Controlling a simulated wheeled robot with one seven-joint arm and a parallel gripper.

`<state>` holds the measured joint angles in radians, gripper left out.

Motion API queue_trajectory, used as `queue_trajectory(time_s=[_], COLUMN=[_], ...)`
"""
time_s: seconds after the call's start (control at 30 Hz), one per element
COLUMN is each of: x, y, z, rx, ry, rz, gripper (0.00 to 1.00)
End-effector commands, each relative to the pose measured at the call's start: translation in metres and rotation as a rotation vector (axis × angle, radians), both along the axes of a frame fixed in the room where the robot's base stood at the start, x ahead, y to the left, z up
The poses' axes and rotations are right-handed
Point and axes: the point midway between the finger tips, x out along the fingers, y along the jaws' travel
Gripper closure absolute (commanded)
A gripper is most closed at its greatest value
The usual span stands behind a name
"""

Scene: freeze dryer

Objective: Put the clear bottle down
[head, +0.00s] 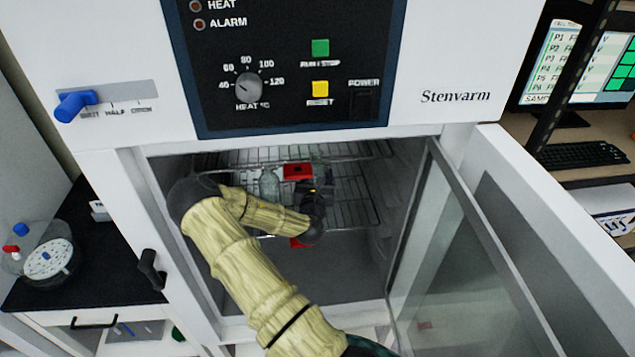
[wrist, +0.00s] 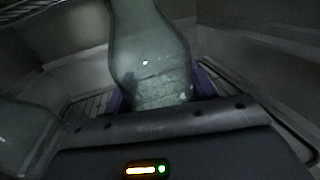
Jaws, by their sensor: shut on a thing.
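My gripper (head: 315,190) is inside the open heating cabinet, over a wire shelf (head: 352,188). In the wrist view, its purple fingers are shut on the clear bottle (wrist: 148,50), one on each side. The bottle has a narrower neck and a pale, crumbly-looking content low inside. In the head view, the held bottle (head: 319,168) shows faintly behind my gripper. A second clear bottle (head: 269,183) stands left of it on the shelf; a clear bottle also shows at the left edge of the wrist view (wrist: 25,135). I cannot tell whether the held bottle's base touches the shelf.
A red block (head: 298,172) is between the bottles, and another red piece (head: 300,243) shows lower down. The glass door (head: 455,260) stands open at right. The cabinet walls are close around my arm. The shelf's right part looks free.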

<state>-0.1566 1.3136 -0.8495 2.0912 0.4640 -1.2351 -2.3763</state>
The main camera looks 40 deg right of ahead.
Motion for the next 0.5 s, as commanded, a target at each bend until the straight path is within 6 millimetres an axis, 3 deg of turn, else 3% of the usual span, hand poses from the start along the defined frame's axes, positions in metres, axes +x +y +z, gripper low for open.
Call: queue_trajectory(time_s=[0.2,0.5], x=[0.0,0.0], y=[-0.001,0.0], z=[-0.024,-0.028], rx=[0.001,0.0], ry=[-0.001,0.0], rz=[-0.001,0.0], gripper=[0.71,0.71])
